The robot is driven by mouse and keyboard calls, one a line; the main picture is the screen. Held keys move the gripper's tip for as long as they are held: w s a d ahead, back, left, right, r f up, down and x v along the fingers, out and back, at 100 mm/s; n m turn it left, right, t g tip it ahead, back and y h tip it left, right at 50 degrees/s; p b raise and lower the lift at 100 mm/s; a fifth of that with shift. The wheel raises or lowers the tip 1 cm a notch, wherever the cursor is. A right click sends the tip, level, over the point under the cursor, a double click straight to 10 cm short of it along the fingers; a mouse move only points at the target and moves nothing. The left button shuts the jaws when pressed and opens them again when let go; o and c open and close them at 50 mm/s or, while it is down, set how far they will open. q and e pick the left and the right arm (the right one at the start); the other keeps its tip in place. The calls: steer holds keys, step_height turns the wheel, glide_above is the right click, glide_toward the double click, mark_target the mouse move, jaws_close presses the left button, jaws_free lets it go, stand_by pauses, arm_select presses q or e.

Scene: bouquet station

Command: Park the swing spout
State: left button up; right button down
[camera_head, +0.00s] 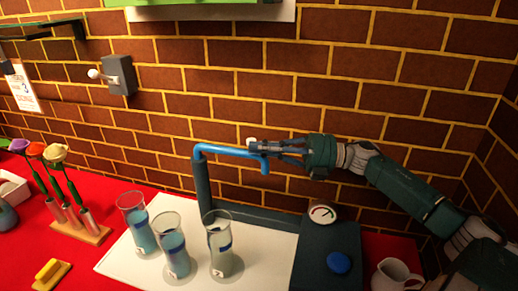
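The blue swing spout (232,151) runs from the top of a dark upright post (202,185) to the right, with its tip bent down. A small white knob (251,141) shows just above the spout near its outer end. My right gripper (262,149) reaches in from the right, and its fingers are at the spout's outer end beside the knob. The fingers overlap the spout there, and I cannot tell whether they grip it. My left gripper is not in view.
Three glasses with bluish or clear liquid (172,250) stand on a white board (268,245) below the spout. A dark box with a dial (322,214) and blue button (339,262) is at right, near a white jug (395,275). Flowers in a wooden rack (85,236) stand left.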

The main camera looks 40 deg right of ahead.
steer(key=shift+d, duration=0.1)
steer(key=v, duration=0.7)
steer(key=shift+s, duration=0.15)
steer(key=shift+f, duration=0.1)
